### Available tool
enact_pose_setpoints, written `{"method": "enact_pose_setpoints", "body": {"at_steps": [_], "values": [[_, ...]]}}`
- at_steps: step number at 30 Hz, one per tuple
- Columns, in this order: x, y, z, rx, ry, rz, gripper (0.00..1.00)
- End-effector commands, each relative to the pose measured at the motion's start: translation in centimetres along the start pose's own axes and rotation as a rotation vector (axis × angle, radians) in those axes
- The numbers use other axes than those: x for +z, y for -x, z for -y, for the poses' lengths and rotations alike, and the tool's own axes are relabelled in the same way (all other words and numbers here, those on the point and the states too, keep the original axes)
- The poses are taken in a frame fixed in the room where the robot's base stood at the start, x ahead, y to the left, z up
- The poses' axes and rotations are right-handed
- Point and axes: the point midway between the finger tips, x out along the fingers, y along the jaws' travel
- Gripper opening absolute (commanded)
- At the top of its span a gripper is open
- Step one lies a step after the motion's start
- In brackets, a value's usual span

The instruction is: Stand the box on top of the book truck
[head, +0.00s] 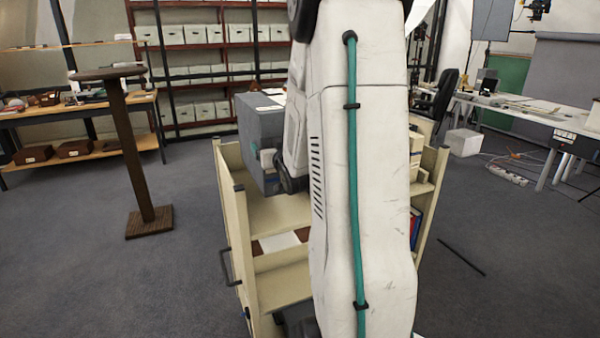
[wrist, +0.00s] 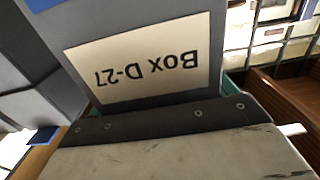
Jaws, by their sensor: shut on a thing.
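A grey archival box (head: 258,128) is at the left half of the cream book truck (head: 238,235), between its end panel and my arm. My gripper (head: 285,172), mostly hidden behind my arm in the head view, is shut on the box. In the wrist view the grey box (wrist: 75,28) fills the upper middle, its "Box D-27" label (wrist: 140,62) upside down in the picture. The box looks upright over the truck's upper shelf. I cannot tell whether its base touches the shelf.
Books and light boxes (head: 416,165) stand at the truck's right end. A dark wooden stand (head: 130,150) is to the left, with a workbench (head: 75,112) behind it. Shelves of boxes (head: 200,74) line the back. A white table (head: 520,112) is at right. Grey floor is open on both sides.

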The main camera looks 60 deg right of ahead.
Motion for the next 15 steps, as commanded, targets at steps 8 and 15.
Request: {"method": "enact_pose_setpoints", "body": {"at_steps": [8,15], "values": [[2.9,-0.1,-0.1,0.0,0.001,-0.006,0.29],[6.0,-0.1,-0.1,0.0,-0.001,-0.003,0.29]]}}
